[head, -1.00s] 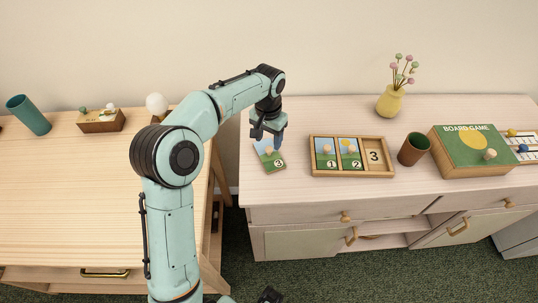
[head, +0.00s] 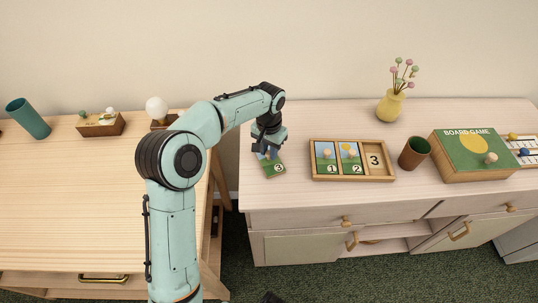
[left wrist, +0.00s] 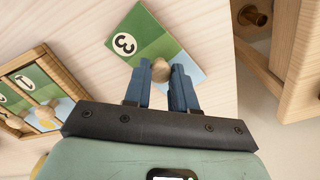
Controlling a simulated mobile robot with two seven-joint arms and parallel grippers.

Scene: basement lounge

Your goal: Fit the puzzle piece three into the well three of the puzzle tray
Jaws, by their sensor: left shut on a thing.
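Puzzle piece three (head: 277,169) is a green picture tile marked 3, lying on the pale cabinet top left of the tray. The left wrist view shows the tile (left wrist: 147,40) with its round wooden knob (left wrist: 161,70) between my blue fingertips. My left gripper (head: 268,153) is shut on that knob; it also shows in the left wrist view (left wrist: 161,82). The puzzle tray (head: 351,179) is wooden, with pieces 1 (head: 327,158) and 2 (head: 351,157) seated. Its right well, well three (head: 375,161), is empty and shows a 3. My right gripper is not clearly visible.
A brown cup (head: 414,153) stands right of the tray, beside a board game box (head: 473,155). A yellow vase with flowers (head: 390,105) stands behind. A gap separates the cabinet from the wooden table (head: 80,190) at left. Bare top lies before the tray.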

